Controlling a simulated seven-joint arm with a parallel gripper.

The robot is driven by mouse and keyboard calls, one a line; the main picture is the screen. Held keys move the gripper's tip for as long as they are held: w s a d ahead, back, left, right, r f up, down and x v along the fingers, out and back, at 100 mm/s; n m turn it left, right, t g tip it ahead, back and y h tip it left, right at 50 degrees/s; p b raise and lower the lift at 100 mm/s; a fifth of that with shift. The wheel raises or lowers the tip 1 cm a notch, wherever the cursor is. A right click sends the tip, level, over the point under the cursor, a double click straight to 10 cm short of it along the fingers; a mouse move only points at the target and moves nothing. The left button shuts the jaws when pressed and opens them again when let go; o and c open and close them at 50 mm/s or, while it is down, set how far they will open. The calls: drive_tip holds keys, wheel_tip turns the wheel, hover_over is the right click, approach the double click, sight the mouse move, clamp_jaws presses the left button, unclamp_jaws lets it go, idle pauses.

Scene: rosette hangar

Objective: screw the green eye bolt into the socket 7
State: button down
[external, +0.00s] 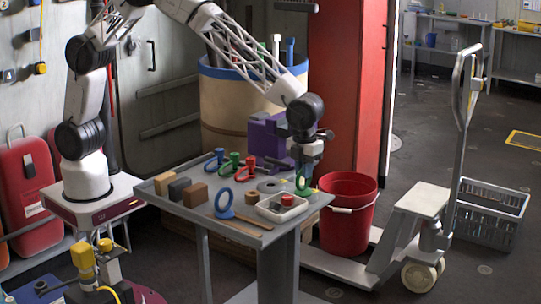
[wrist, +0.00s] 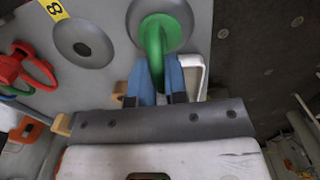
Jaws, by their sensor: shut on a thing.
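My gripper (wrist: 162,90) has blue fingers shut on a green eye bolt (wrist: 158,35), which stands over a round grey disc at the top of the wrist view. In the external view my gripper (external: 303,180) points down at the right part of the table, with the green eye bolt (external: 307,189) below it. The label of the disc under the bolt is hidden, and I cannot tell how deep the bolt sits. Beside it is a grey disc with a dark hole (wrist: 83,45), near a yellow label reading 8 (wrist: 54,9).
A blue ring tool (external: 224,204), several blocks and a white tray (external: 264,212) with a red part are near the front. A red bucket (external: 347,215) stands right of the table.

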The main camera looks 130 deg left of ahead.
drive_tip(key=m, duration=0.4)
drive_tip(key=shift+f, duration=0.1)
drive_tip(key=m, duration=0.5)
idle(0.3)
drive_tip(key=c, duration=1.1)
unclamp_jaws()
drive_tip(key=shift+r, duration=2)
